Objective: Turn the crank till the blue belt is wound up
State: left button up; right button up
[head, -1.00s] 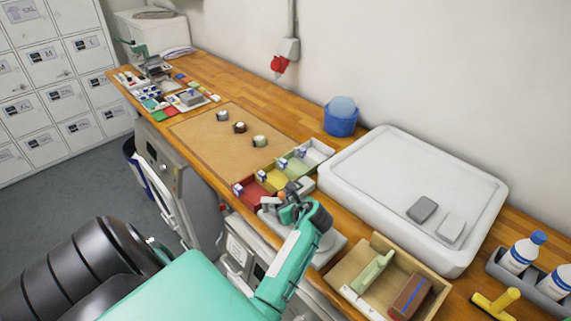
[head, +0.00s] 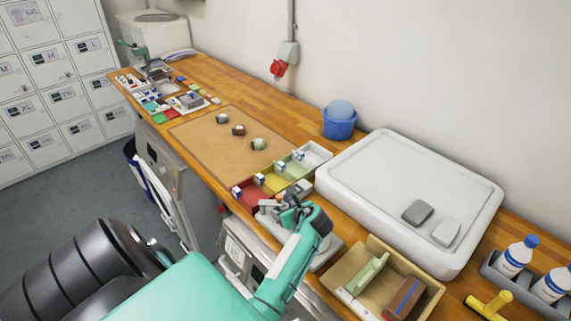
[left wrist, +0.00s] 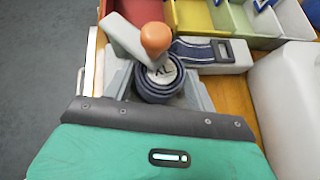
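In the left wrist view, the dark blue belt (left wrist: 154,92) lies coiled in several turns around the middle of the grey winder (left wrist: 197,97). Its tail (left wrist: 192,50) runs right over a grey block, with a dark buckle (left wrist: 222,50) near its end. The crank's orange knob (left wrist: 156,38) stands above the coil, beside a round XL label (left wrist: 165,73). In the head view, my left gripper (head: 283,203) is at the winder, near the bench's front edge, and covers much of it. Its fingertips do not show clearly. My right gripper is not in view.
A row of coloured bins (head: 273,182) lies just behind the winder. A white tray (head: 345,185) with two grey blocks is to the right. A wooden box (head: 345,268) sits in front of the tray. A brown mat (head: 205,142) with several small rolls lies to the left.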

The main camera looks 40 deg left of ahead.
pick_arm(q)
jog(key=o, duration=0.5)
jog(key=shift+w+d, duration=0.1)
jog(key=shift+d, duration=0.2)
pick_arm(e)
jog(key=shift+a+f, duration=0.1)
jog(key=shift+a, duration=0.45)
pick_arm(q)
jog(key=shift+d+r, duration=0.1)
jog(key=b+v, duration=0.3)
jog(key=v, duration=0.9)
jog(key=shift+d+r, duration=0.1)
jog(key=shift+d, duration=0.15)
jog(key=shift+s+d+r, duration=0.25)
jog(key=shift+d+r, duration=0.1)
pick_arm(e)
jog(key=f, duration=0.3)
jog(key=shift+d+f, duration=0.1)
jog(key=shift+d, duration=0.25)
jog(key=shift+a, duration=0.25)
